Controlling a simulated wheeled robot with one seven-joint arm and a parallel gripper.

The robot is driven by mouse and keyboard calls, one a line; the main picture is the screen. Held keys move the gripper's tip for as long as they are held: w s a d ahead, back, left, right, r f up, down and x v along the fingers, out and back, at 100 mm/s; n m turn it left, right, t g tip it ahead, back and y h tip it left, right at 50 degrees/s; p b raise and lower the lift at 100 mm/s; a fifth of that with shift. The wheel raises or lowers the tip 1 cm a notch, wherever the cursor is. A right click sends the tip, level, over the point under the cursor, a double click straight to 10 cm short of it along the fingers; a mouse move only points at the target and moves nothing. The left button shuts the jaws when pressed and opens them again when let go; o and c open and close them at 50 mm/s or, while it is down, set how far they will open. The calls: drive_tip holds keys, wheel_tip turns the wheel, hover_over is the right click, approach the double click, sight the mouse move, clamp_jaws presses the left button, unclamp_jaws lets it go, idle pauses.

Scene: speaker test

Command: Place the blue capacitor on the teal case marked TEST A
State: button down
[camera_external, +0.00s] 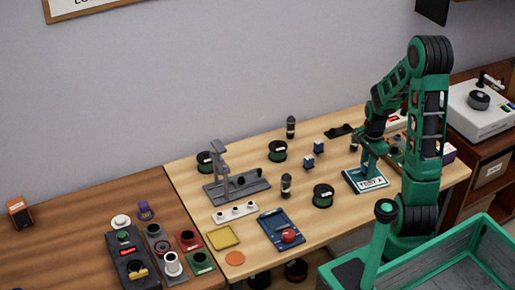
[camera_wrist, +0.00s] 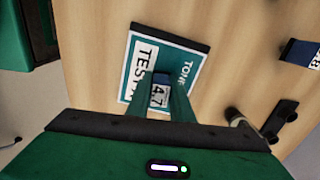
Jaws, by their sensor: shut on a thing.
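The teal case marked TEST A (camera_external: 354,183) lies on the light wood table below my arm. In the wrist view the case (camera_wrist: 138,52) shows its white TEST label, a second label reading TON and a dark edge. My gripper (camera_external: 370,172) is over the case. In the wrist view my gripper (camera_wrist: 160,97) is shut on a small dark blue capacitor (camera_wrist: 159,95) with a pale face reading 4.7. The capacitor appears over the middle of the case; I cannot tell whether it touches it. In the external view it is not clearly visible.
Two other blue blocks (camera_external: 308,162) stand left of the case; one dark blue block (camera_wrist: 300,53) shows at the wrist view's right. A dark green spool (camera_external: 323,195) is left of the case. A black-ended part (camera_wrist: 280,118) lies right of my gripper. Bare wood surrounds the case's left side.

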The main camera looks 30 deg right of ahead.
drive_tip(key=c, duration=1.6)
unclamp_jaws()
drive_tip(key=shift+f, duration=0.1)
drive_tip(key=shift+o, duration=0.2)
wheel_tip(320, 180, up, 12)
drive_tip(key=shift+r, duration=0.1)
drive_tip(key=s+r+n, duration=0.2)
drive_tip(key=s+n, duration=0.9)
drive_tip(key=s, duration=0.8)
drive_tip(key=shift+d+r+n, duration=0.3)
drive_tip(key=shift+d+r, duration=0.05)
drive_tip(key=shift+w, duration=0.1)
